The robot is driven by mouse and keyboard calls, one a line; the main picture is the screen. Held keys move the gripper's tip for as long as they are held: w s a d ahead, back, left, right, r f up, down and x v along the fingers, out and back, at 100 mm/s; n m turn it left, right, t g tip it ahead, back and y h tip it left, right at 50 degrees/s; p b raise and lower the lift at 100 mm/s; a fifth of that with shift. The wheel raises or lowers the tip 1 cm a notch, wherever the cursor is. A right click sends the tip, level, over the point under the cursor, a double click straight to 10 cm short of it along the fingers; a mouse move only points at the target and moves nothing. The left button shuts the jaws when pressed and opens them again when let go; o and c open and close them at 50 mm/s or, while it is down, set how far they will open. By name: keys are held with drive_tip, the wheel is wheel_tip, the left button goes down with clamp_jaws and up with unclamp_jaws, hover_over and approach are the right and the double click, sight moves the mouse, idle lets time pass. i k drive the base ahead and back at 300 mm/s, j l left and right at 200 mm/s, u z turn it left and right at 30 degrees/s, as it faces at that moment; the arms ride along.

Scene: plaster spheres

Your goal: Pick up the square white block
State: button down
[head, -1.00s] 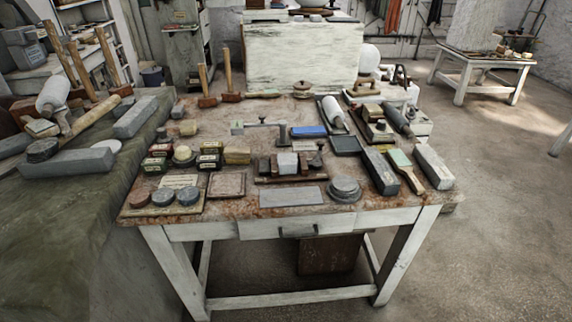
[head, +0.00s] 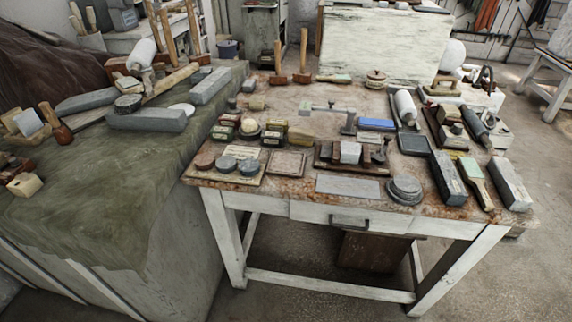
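A small square white block (head: 350,152) sits on a dark wooden tray (head: 345,168) near the middle of the work table (head: 300,190). Small dark pieces stand close on both sides of it on the tray. A pale, roughly square block (head: 28,122) also lies among tools on the left bench. My gripper does not show in the head view.
A flat grey slab (head: 348,186) and round grey discs (head: 405,189) lie in front of the tray. Small tins and blocks crowd its left side. Long grey stones (head: 510,182) lie at the right edge. The cloth-covered left bench (head: 90,200) adjoins the table; floor in front is clear.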

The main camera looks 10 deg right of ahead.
sight(350, 151)
drive_tip(key=i+j, duration=0.25)
drive_tip(key=i, duration=0.25)
drive_tip(key=i+j, duration=0.25)
drive_tip(key=i, duration=0.25)
drive_tip(key=i+j, duration=0.25)
drive_tip(key=i, duration=0.25)
drive_tip(key=i+j, duration=0.25)
drive_tip(key=i, duration=0.25)
